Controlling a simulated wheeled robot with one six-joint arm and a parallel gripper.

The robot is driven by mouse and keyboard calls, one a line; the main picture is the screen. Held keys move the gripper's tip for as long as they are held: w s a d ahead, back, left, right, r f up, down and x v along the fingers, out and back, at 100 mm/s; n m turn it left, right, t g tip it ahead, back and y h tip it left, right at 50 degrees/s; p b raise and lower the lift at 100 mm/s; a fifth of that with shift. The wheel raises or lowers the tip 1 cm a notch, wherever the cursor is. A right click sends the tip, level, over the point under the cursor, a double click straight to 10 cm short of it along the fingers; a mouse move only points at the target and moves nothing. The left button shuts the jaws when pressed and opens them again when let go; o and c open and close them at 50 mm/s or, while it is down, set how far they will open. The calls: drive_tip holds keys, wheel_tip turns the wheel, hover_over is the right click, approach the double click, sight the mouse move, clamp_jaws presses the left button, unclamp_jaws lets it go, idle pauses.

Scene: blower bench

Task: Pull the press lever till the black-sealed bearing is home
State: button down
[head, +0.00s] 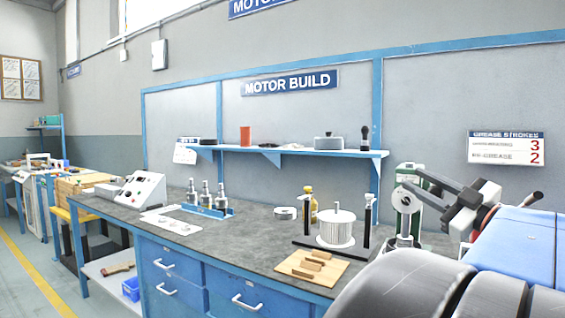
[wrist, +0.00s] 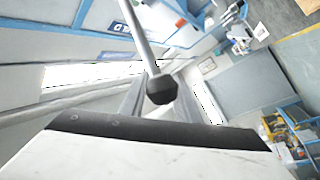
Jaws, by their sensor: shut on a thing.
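The green press (head: 408,175) stands at the right end of the bench, with a pale round hub on its front. My gripper (head: 452,204) is beside the press at its right, partly overlapping it in the head view. In the wrist view, the press lever is a grey rod (wrist: 141,38) ending in a black knob (wrist: 160,89). The knob sits between my fingers, and my gripper is shut on it. I cannot make out the black-sealed bearing; the lower part of the press is partly hidden by my own arm.
A finned motor housing (head: 336,229) stands in a black fixture left of the press. A wooden board (head: 312,267) with small blocks lies in front. A shelf (head: 290,152) hangs behind.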

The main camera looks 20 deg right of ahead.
drive_tip(key=shift+s+a+f, duration=0.15)
drive_tip(key=shift+a+f, duration=0.15)
drive_tip(key=shift+f, duration=0.3)
drive_tip(key=c, duration=2.5)
unclamp_jaws()
drive_tip(key=shift+a+f, duration=0.1)
drive_tip(key=shift+a, duration=0.05)
drive_tip(key=o, duration=1.1)
drive_tip(key=shift+d+f, duration=0.1)
drive_tip(key=shift+d, duration=0.1)
drive_tip(key=shift+o, duration=0.2)
drive_tip(key=shift+d, duration=0.1)
drive_tip(key=s+d+f, duration=0.4)
drive_tip(key=s+f, duration=0.1)
drive_tip(key=s, duration=0.2)
drive_tip(key=s+d+f, duration=0.4)
drive_tip(key=s+f, duration=0.1)
drive_tip(key=s, duration=0.2)
drive_tip(key=shift+s+d+f, duration=0.2)
drive_tip(key=shift+d+f, duration=0.05)
drive_tip(key=shift+f, duration=0.1)
